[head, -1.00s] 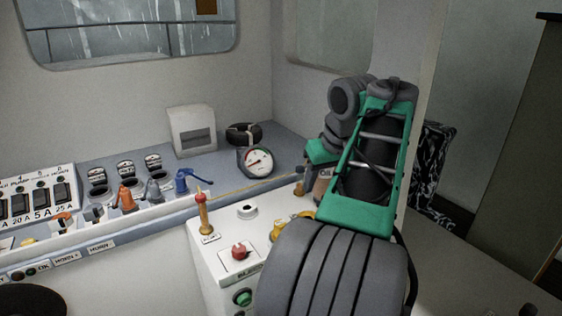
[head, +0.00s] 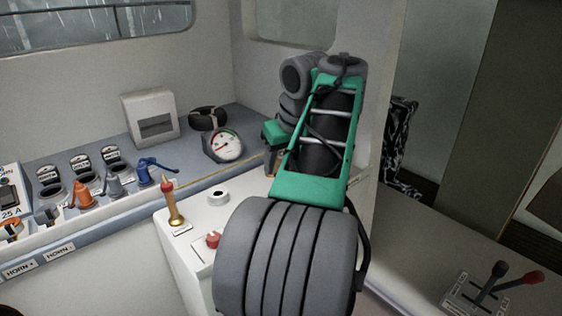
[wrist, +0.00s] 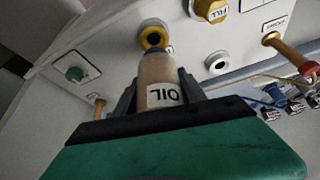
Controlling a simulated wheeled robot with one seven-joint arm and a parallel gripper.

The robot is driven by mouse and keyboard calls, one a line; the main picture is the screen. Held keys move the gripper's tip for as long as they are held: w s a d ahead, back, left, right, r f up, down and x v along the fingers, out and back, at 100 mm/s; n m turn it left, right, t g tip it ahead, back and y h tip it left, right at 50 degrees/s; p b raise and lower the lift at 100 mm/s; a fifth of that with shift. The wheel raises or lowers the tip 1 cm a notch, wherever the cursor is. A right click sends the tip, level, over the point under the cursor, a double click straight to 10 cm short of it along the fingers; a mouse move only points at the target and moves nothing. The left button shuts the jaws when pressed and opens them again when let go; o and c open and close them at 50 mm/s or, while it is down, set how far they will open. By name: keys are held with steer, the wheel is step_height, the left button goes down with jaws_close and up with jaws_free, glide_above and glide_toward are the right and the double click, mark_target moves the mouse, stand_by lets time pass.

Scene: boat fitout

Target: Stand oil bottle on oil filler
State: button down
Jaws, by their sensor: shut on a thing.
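In the wrist view my gripper (wrist: 158,76) is shut on the oil bottle (wrist: 158,72), a tan bottle with a white OIL label and a dark neck. The neck points away from my gripper toward the white console. A yellow-ringed round opening (wrist: 154,37) lies just past the neck in the picture. It may be the oil filler, but no label on it is readable. I cannot tell whether the neck touches it. In the head view my arm hides the bottle and that part of the console.
On the console are a white ring (head: 218,195), a red-tipped lever (head: 172,200) and a red knob (head: 213,240). The wrist view shows a yellow FILL cap (wrist: 212,9) and a green knob (wrist: 76,74). A gauge (head: 223,145) stands behind. Two control levers (head: 492,285) are at right.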

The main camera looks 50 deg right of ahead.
steer(key=shift+f+b, duration=2)
steer(key=shift+f, duration=0.35)
steer(key=c, duration=0.6)
jaws_free()
steer(key=p+v, duration=0.5)
steer(key=v, duration=0.3)
steer(key=shift+f, duration=0.1)
